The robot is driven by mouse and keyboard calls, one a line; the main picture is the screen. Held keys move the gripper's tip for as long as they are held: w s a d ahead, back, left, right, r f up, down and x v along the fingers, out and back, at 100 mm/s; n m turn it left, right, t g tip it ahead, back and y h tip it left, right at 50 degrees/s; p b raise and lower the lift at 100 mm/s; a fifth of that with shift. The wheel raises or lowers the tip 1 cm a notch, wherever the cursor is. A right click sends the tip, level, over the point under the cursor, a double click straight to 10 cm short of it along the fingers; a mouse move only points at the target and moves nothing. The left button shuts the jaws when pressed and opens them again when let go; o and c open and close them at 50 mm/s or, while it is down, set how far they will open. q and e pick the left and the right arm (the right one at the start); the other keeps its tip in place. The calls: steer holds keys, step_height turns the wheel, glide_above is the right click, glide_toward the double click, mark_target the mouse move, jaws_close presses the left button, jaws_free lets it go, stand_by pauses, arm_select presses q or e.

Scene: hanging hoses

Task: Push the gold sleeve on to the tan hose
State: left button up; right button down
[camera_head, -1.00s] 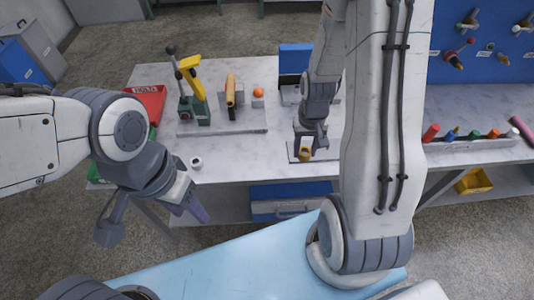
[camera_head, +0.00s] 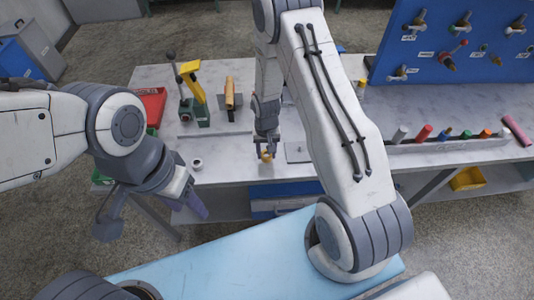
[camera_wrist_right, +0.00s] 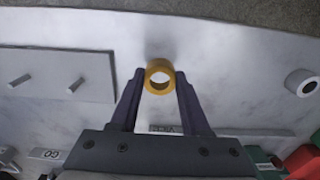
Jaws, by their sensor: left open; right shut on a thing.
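The gold sleeve (camera_head: 266,156) is a short ring. My right gripper (camera_head: 266,153) is shut on it and holds it near the front of the workbench (camera_head: 225,173). In the right wrist view the sleeve (camera_wrist_right: 158,64) sits between the two dark fingertips, its open end facing the camera.
A grey plate (camera_head: 297,152) with two pegs (camera_wrist_right: 77,83) lies right of the sleeve. A white ring (camera_head: 197,165) is left of it. A green-and-yellow press tool (camera_head: 195,92) and red bin (camera_head: 151,100) stand left. A blue valve panel (camera_head: 445,45) stands back right.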

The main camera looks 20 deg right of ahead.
steer(key=shift+f+p, duration=0.4)
steer(key=shift+f, duration=0.6)
steer(key=shift+f+b, duration=0.2)
steer(key=shift+b, duration=0.1)
steer(key=shift+c, duration=1.9)
jaws_free()
